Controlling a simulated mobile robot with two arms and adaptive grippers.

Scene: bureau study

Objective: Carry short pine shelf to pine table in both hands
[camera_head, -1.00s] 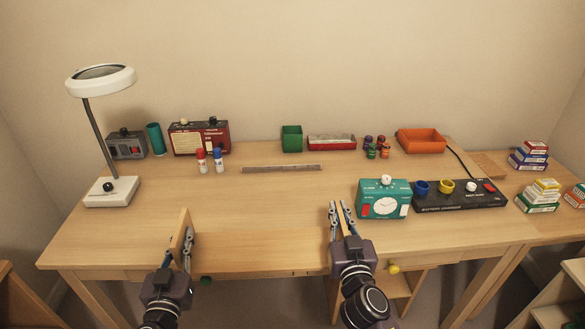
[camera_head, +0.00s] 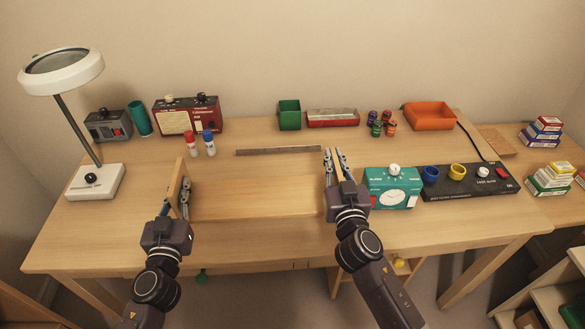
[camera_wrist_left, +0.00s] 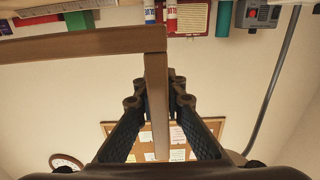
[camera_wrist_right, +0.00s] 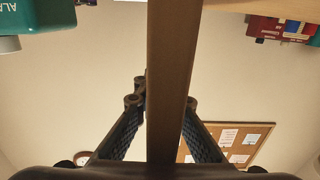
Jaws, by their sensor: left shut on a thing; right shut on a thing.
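The short pine shelf (camera_head: 255,203) is a light wood board with an upright panel at each end. It is over the front middle of the pine table (camera_head: 95,238); I cannot tell whether it touches the top. My left gripper (camera_head: 184,188) is shut on its left end panel, which stands between the fingers in the left wrist view (camera_wrist_left: 157,105). My right gripper (camera_head: 336,168) is shut on its right end panel, which runs between the fingers in the right wrist view (camera_wrist_right: 170,90). The fingers partly hide both panels.
A teal timer box (camera_head: 392,188) stands close to the right of my right gripper. A metal ruler (camera_head: 292,150) lies just behind the shelf. Two glue sticks (camera_head: 209,145) stand behind its left end. A white lamp (camera_head: 95,183) is at the left. A black power strip (camera_head: 468,184) is at the right.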

